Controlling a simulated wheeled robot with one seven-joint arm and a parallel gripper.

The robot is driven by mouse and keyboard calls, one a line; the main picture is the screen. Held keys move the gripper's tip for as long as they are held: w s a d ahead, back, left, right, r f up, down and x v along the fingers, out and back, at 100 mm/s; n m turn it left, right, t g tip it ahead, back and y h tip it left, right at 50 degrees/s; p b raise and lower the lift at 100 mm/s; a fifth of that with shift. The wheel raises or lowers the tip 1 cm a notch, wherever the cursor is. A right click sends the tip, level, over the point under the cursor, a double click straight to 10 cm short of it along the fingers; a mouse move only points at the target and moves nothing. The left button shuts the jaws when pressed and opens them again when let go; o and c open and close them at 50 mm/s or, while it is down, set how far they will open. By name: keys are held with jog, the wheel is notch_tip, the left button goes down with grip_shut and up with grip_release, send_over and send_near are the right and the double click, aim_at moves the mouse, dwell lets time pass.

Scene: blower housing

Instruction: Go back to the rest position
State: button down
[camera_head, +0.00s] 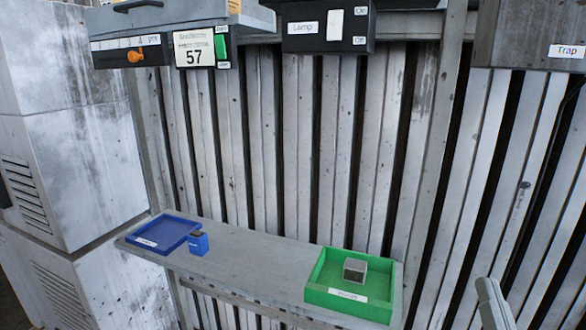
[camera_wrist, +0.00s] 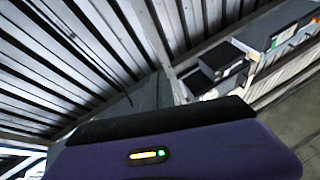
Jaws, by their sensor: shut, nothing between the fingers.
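My gripper (camera_wrist: 165,118) fills the bottom of the wrist view, a purple housing with a black upper edge and a small yellow and green light. It is shut and empty, and its fingertips cannot be made out apart. The wrist view is tilted and faces the slatted wall, with no object close in front of the gripper. In the head view only a pale grey piece of my arm shows at the lower right, clear of the shelf.
A grey shelf (camera_head: 250,266) carries a blue tray (camera_head: 178,224), a small blue block-like item (camera_head: 199,244) and a green tray (camera_head: 317,287) with a grey metal cube (camera_head: 355,269). Control boxes, including the Lamp box (camera_head: 327,28) and Trap box (camera_head: 525,40), hang above. Grey cabinets (camera_head: 75,130) stand left.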

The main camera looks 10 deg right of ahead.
jog(key=s+a+f+n+g+y, duration=0.3)
jog(key=s+a+f, duration=0.4)
jog(key=s+f, duration=0.3)
jog(key=s+a+f+n+g+y, duration=0.3)
jog(key=s+a+f+y, duration=0.2)
jog(key=s, duration=0.9)
jog(key=a+f, duration=0.3)
jog(key=f, duration=0.2)
jog(key=shift+s+f+g, duration=0.35)
jog(key=shift+s+g, duration=0.05)
